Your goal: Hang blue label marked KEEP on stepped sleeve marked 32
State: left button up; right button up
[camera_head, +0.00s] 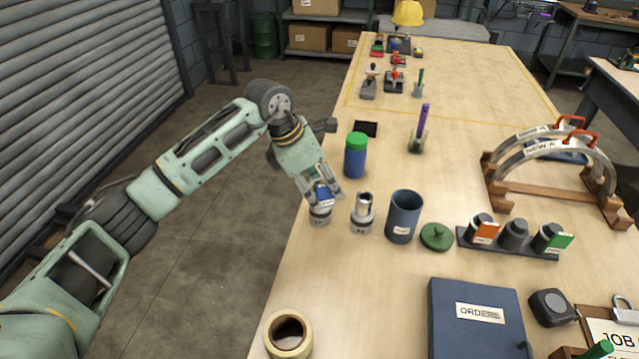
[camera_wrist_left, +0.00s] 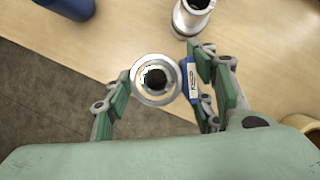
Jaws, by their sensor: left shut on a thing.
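My left gripper (camera_head: 325,193) is shut on the blue label (camera_head: 323,194), right over a silver stepped sleeve (camera_head: 320,216) standing near the table's left edge. In the left wrist view the fingers (camera_wrist_left: 158,88) stand on both sides of this sleeve's round, hollow top (camera_wrist_left: 143,92). The label (camera_wrist_left: 187,78) is upright between the sleeve and the right-hand finger. Its lettering is too small to read, and I cannot tell whether it bears on the sleeve. A second stepped sleeve (camera_head: 362,217) stands to the right. The sleeves' numbers are unreadable. My right gripper is not in view.
A dark blue cup (camera_head: 403,217), a green lid (camera_head: 437,237) and a rack of dark cylinders (camera_head: 490,243) stand to the right. A blue jar with a green lid (camera_head: 356,155) is behind the sleeves. A tape roll (camera_head: 277,345) lies at the front. Table between tape and sleeves is clear.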

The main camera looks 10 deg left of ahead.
pick_arm(q)
jog(key=shift+f+b, duration=0.7)
jog(key=shift+f, duration=0.3)
jog(key=shift+f, duration=0.2)
jog(key=shift+f+b, duration=0.95)
jog(key=shift+f, duration=0.05)
jog(key=o, duration=1.3)
jog(key=shift+r, duration=0.1)
